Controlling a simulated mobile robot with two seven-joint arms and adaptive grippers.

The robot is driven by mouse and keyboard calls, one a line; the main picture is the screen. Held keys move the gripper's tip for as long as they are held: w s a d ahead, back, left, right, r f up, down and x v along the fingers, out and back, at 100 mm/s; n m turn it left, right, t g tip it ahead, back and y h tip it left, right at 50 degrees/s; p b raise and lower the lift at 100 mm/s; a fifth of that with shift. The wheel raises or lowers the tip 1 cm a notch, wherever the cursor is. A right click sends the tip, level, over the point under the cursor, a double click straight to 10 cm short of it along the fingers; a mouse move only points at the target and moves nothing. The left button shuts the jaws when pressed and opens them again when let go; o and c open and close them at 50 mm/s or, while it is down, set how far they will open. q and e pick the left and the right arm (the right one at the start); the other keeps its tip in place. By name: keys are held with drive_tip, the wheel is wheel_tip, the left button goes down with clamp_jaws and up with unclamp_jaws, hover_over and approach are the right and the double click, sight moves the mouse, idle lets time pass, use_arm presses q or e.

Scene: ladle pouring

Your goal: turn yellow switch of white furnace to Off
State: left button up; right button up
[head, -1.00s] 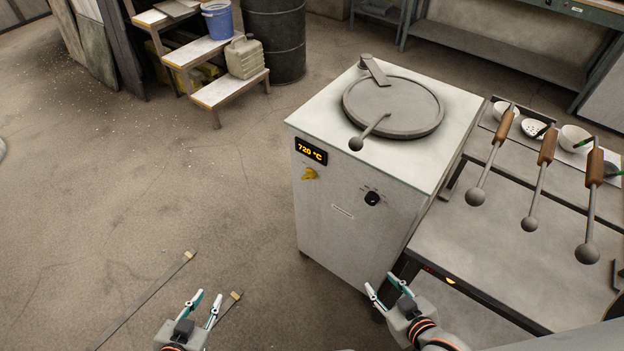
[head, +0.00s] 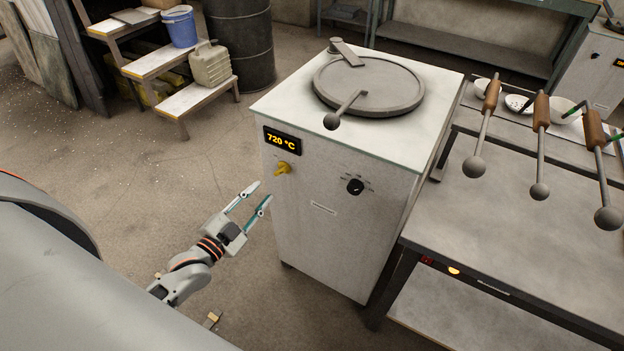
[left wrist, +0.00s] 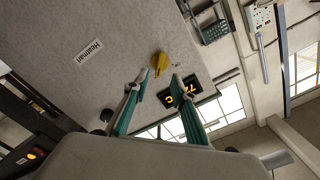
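The white furnace (head: 335,240) stands in the middle of the head view. Its yellow switch (head: 283,168) is on the upper left of the front, below the display (head: 282,140) reading 720 °C. The switch's position labels are too small to read. My left gripper (head: 264,192) is open and empty, low and left of the switch in the head view. In the left wrist view, the switch (left wrist: 160,62) appears just beyond and between the open fingertips (left wrist: 160,76), with no clear contact. My right gripper is out of view.
A black knob (head: 355,187) sits right of the switch on the furnace front. A round lid (head: 385,92) lies on the furnace top. A metal table (head: 480,240) with several ladles stands to the right. A stepped stand (head: 165,63) is at the back left.

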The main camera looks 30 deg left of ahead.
sight(279, 174)
use_arm(q)
drive_tip(key=w, duration=0.8)
drive_tip(key=shift+w+d, duration=0.1)
drive_tip(key=shift+d, duration=0.3)
clamp_jaws()
